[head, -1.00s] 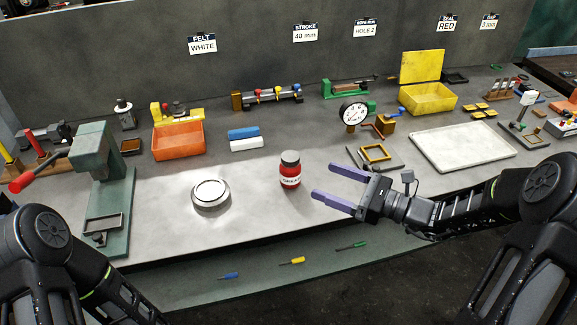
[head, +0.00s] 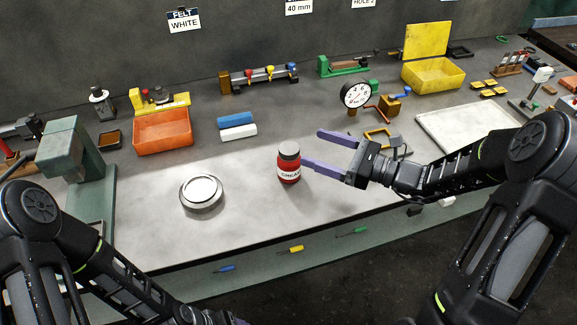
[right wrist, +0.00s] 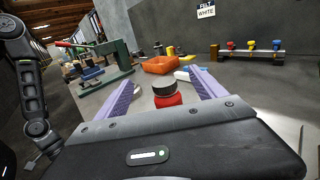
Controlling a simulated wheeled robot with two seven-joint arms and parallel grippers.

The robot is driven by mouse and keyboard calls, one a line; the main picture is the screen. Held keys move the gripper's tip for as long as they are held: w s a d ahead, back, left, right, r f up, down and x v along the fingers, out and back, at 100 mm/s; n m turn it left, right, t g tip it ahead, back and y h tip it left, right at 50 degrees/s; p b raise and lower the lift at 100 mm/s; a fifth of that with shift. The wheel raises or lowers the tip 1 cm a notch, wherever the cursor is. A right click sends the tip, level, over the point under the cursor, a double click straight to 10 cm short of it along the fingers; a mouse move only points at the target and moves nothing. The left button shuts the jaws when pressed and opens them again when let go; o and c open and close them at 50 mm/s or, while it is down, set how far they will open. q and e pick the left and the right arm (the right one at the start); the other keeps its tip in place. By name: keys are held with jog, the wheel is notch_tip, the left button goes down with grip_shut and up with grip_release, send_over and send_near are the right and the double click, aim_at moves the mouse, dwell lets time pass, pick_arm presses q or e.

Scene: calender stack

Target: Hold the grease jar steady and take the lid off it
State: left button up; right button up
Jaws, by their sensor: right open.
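The grease jar (head: 289,168) is a small red jar with a white label and a dark grey lid (head: 289,147). It stands upright on the bench with the lid on. My right gripper (head: 311,149) is open just to the right of the jar, its purple fingers pointing left at it. In the right wrist view the jar (right wrist: 167,100) and its dark lid (right wrist: 164,88) show between the open fingers (right wrist: 163,92), ahead of the palm. My left arm is low at the left in the head view. Only a bit of purple finger shows at the bottom edge.
A round silver tin (head: 201,192) sits left of the jar. Behind are blue (head: 235,119) and white (head: 238,132) blocks and an orange bin (head: 162,132). A dial gauge (head: 356,95) and yellow frame stand behind my right gripper. The bench front around the jar is clear.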

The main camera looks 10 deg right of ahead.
jog(key=b, duration=0.7)
send_near(290, 161)
jog(key=w+f, duration=0.1)
jog(key=w, duration=0.1)
jog(key=w+a+f, duration=0.1)
jog(key=shift+w+f, duration=0.4)
jog(key=shift+r, duration=0.15)
jog(key=shift+w+a, duration=0.15)
jog(key=shift+a, duration=0.1)
jog(key=shift+x, duration=1)
jog(key=shift+p+x, duration=0.65)
jog(key=shift+x, duration=1.95)
